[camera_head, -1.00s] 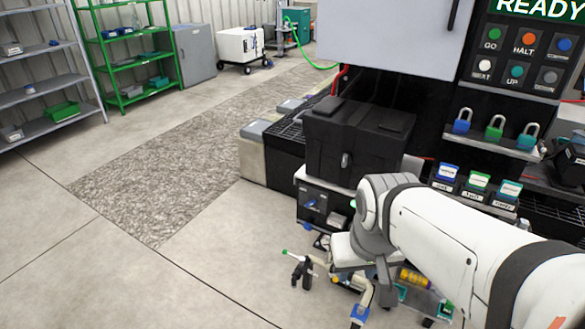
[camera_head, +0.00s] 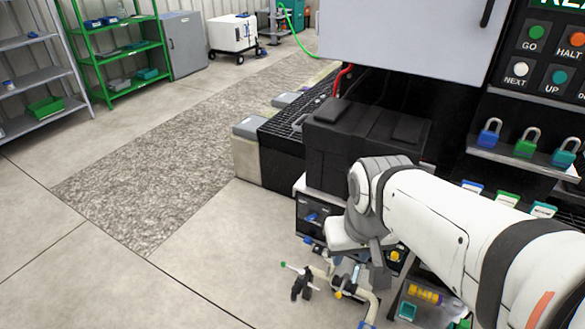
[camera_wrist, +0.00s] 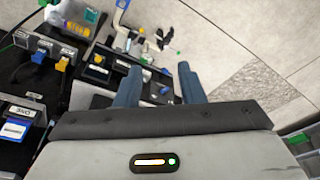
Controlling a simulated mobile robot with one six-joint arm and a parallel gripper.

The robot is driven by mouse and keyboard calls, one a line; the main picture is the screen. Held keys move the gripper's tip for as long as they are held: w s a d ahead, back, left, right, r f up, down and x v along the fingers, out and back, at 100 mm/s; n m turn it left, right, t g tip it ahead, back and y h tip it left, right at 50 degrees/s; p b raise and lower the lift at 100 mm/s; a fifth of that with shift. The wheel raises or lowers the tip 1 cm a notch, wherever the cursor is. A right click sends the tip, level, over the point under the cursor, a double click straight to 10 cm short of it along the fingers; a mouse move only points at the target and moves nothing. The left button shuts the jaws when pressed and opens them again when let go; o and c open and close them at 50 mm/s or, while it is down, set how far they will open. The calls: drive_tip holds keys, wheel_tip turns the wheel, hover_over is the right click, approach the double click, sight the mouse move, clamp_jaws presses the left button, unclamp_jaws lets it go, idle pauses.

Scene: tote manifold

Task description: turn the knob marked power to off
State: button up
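A dark control panel (camera_head: 318,208) with a blue knob (camera_head: 311,217) sits low under the black case in the head view. In the wrist view a dark panel (camera_wrist: 95,75) with small pale labels lies left of the fingers. It carries a yellow knob (camera_wrist: 98,58). A blue knob-like part (camera_wrist: 165,90) shows between the fingers, apart from both. I cannot read which label says power, nor tell a knob's setting. My gripper (camera_wrist: 158,72) is open and empty, its two blue-grey fingers wide apart. In the head view my arm hides part of the panel, and the fingers are not clear.
A black case (camera_head: 365,150) stands above the panel. Pipes with a green-tipped valve handle (camera_head: 299,268) stick out low in front. Padlocks (camera_head: 526,142) and the GO/HALT buttons (camera_head: 538,32) are at right. The floor (camera_head: 190,265) at left is clear.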

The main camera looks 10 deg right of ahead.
drive_tip(key=w+d+f+n+g+h+b, duration=0.4)
drive_tip(key=d+f+h+b, duration=0.35)
drive_tip(key=f, duration=0.45)
drive_tip(key=n+t+h+b, duration=0.3)
drive_tip(key=n+t+b, duration=1)
drive_tip(key=n+t, duration=0.3)
approach(309, 220)
drive_tip(key=x, duration=0.8)
drive_tip(key=shift+w+d+r+b, duration=0.1)
drive_tip(key=shift+w+d+b, duration=0.1)
drive_tip(key=shift+d+b, duration=0.1)
drive_tip(key=shift+c, duration=0.4)
clamp_jaws()
